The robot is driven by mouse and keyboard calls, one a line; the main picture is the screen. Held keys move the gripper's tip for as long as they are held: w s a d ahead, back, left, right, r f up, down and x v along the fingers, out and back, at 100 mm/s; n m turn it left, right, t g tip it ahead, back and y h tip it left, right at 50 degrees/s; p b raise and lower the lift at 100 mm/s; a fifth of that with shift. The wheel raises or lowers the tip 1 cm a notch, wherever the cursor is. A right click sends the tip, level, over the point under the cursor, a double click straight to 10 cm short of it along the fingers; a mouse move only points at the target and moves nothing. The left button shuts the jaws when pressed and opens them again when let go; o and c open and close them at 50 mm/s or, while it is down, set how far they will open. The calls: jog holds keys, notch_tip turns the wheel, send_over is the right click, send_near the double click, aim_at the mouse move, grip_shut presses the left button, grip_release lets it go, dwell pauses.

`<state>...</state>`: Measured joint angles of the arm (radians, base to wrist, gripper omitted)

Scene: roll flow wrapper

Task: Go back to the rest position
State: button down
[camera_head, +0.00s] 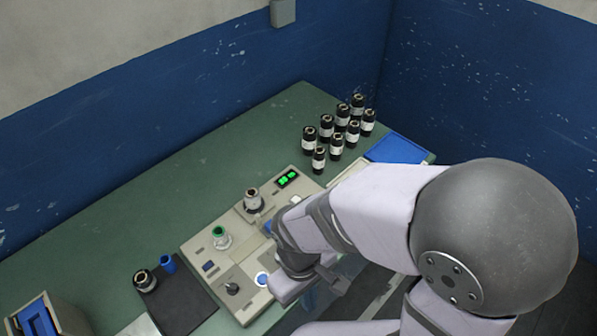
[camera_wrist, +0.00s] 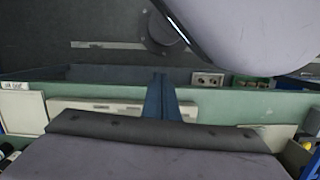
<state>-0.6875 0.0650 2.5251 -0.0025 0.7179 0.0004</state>
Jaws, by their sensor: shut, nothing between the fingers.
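My arm reaches in from the right in the head view and bends down over the front edge of the green table (camera_head: 130,205). Its wrist hangs close to the front right of the beige machine panel (camera_head: 215,262) and covers part of it. A rounded pale arm link of mine fills the upper right of that view.
Several black cylinders with white labels (camera_head: 337,146) stand at the table's back right, near a blue tray (camera_head: 396,149). The panel carries a green-ringed knob (camera_head: 221,238) and a green display (camera_head: 287,179). A dark mat (camera_head: 183,303) with a black cylinder and blue cup lies left.

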jog(key=w+d+r+m, duration=0.1)
jog(key=w+d+m, duration=0.2)
jog(key=d, duration=0.3)
jog(key=w+d+r+m+t+y, duration=0.1)
jog(key=w+d+r+m, duration=0.1)
jog(key=d, duration=0.4)
jog(key=shift+w+d+r+m, duration=0.35)
jog(key=shift+w+m, duration=0.35)
jog(key=shift+m, duration=0.7)
